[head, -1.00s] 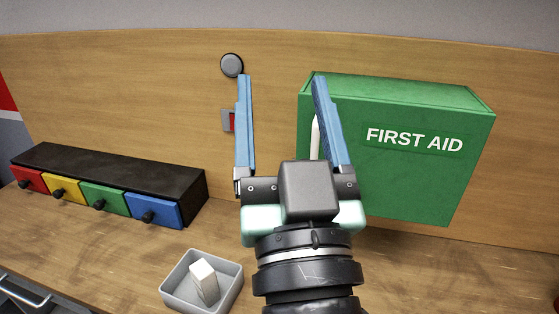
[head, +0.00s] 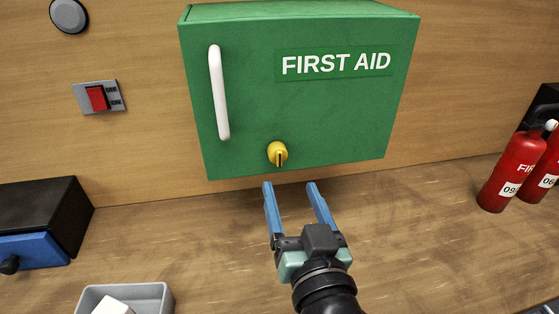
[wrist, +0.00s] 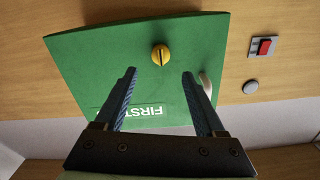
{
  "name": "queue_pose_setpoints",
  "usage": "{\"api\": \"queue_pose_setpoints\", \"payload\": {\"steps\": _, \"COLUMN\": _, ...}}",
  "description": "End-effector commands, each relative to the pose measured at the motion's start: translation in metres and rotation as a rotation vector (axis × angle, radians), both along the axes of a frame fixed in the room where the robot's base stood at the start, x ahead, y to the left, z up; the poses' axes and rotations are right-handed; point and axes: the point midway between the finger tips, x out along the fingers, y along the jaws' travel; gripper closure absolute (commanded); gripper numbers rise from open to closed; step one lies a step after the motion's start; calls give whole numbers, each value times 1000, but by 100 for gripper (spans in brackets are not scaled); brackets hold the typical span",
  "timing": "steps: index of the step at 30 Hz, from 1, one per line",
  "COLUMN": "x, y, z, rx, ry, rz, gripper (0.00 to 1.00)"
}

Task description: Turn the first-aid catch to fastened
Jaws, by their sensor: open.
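The green first-aid box (head: 310,110) is fixed to the wooden wall panel, with its door shut. Its catch is a yellow round knob (head: 278,153) low on the door, with a dark mark that looks upright in the head view. The catch also shows in the wrist view (wrist: 161,54), beyond the fingers. A white handle (head: 219,92) stands at the left of the door. My gripper (head: 291,186) is open and empty, below the box in the head view, with blue fingers apart. It does not touch the catch.
A red rocker switch (head: 96,98) and a grey round button (head: 68,15) are on the wall at left. A dark drawer unit (head: 50,215) and a grey tray (head: 165,300) with a white block stand at left. Red fire extinguishers (head: 513,170) stand at right.

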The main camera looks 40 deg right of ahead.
Motion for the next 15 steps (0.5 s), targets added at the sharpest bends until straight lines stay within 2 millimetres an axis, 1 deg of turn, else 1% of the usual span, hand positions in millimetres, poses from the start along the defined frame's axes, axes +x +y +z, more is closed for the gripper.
{"api": "queue_pose_setpoints", "payload": {"steps": 1, "x": 9, "y": -5, "z": 5, "rx": -2, "ry": -3, "rz": 0, "gripper": 28}}
{"api": "queue_pose_setpoints", "payload": {"steps": 9, "x": 51, "y": -31, "z": 4, "rx": -2, "ry": -2, "rz": 0, "gripper": 28}}
{"api": "queue_pose_setpoints", "payload": {"steps": 15, "x": 69, "y": -42, "z": 3, "rx": -2, "ry": -1, "rz": 2, "gripper": 28}}
